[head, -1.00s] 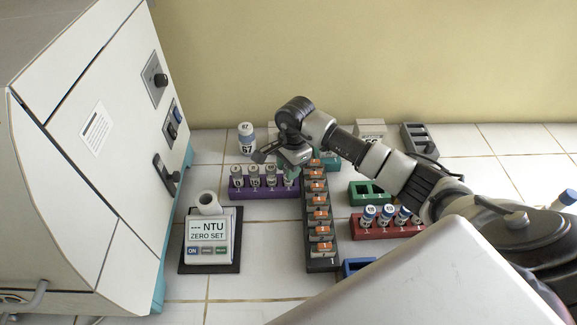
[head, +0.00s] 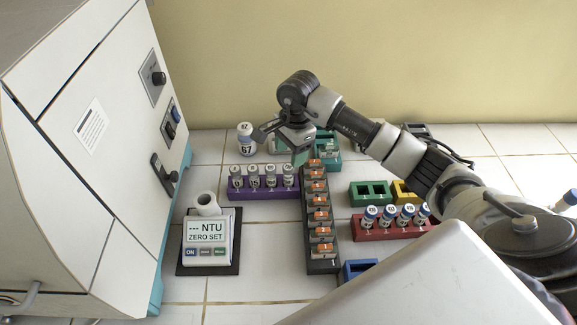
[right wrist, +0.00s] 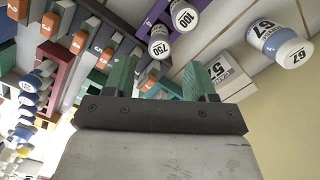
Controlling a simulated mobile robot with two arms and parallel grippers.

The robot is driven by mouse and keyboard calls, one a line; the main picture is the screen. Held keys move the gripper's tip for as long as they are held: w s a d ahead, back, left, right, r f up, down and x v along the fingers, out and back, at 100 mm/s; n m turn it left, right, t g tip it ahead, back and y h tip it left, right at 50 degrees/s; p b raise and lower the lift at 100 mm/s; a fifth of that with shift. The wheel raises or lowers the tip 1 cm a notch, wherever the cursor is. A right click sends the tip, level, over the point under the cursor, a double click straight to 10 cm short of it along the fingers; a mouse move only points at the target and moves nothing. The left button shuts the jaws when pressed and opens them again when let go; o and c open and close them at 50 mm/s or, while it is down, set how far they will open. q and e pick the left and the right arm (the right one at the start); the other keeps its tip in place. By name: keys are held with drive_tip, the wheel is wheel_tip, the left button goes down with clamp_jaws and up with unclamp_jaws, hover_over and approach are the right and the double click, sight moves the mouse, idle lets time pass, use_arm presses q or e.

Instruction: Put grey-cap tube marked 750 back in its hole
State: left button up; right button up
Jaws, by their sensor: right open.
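The tube marked 750 (right wrist: 159,45) shows cap-on in the right wrist view, beside one marked 100 (right wrist: 184,16). In the head view it appears to be the right-end tube (head: 288,177) of the purple rack (head: 262,194), upright and level with its neighbours. My right gripper (head: 301,152) is above and just behind that end of the rack. In the right wrist view its two green fingers (right wrist: 161,78) are apart with nothing between them, and the 750 tube lies beyond their tips. My left gripper is not in view.
A dark rack of orange-labelled pieces (head: 322,263) stands close right of the purple rack. A teal rack (head: 327,148) and a bottle marked 67 (head: 246,140) stand behind. The turbidity meter (head: 207,232) is in front; a red rack (head: 385,234) is to the right.

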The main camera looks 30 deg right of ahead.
wheel_tip(320, 180, up, 7)
drive_tip(key=b, duration=0.1)
drive_tip(key=shift+d+f, duration=0.2)
drive_tip(key=shift+d, duration=0.2)
idle(0.6)
